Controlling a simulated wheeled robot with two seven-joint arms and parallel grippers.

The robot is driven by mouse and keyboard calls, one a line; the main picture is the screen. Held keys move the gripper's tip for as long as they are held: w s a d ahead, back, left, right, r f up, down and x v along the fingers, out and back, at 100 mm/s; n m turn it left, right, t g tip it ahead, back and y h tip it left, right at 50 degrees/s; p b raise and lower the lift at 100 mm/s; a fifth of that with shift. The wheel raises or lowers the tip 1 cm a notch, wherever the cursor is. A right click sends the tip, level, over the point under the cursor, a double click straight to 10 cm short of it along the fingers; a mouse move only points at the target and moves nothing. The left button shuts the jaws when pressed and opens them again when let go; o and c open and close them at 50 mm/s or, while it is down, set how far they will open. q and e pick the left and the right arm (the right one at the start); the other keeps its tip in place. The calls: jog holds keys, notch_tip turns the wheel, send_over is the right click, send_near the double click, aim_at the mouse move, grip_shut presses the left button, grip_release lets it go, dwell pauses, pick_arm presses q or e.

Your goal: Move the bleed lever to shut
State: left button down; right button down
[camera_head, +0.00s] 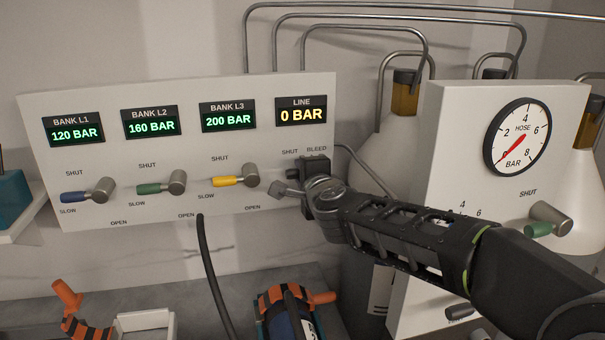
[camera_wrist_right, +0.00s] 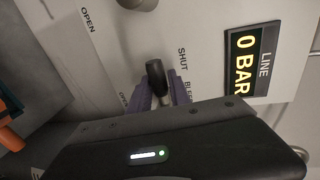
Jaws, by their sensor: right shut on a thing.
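The bleed lever (camera_wrist_right: 154,72) shows a dark, rounded end between the purple fingers of my right gripper (camera_wrist_right: 162,92) in the right wrist view. Its SHUT label is on one side and an OPEN label on the other; the lever end lies between them. In the head view my right gripper (camera_head: 300,190) is at the BLEED position on the white panel (camera_head: 250,90), below the line display (camera_head: 301,112), which reads 0 BAR. The gripper is shut on the lever and hides its base. My left gripper is not in view.
Blue (camera_head: 88,192), green (camera_head: 160,186) and yellow (camera_head: 236,179) bank levers sit left of the bleed lever. A white hose box (camera_head: 440,150) with a gauge near 0 stands right, behind my forearm. A black hose (camera_head: 212,270) hangs below the panel.

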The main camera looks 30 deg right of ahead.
jog(key=c, duration=1.2)
grip_release()
jog(key=p+v, duration=0.1)
jog(key=v, duration=0.6)
jog(key=shift+s+a+r+p, duration=0.15)
jog(key=shift+s+p, duration=0.15)
jog(key=shift+s, duration=0.05)
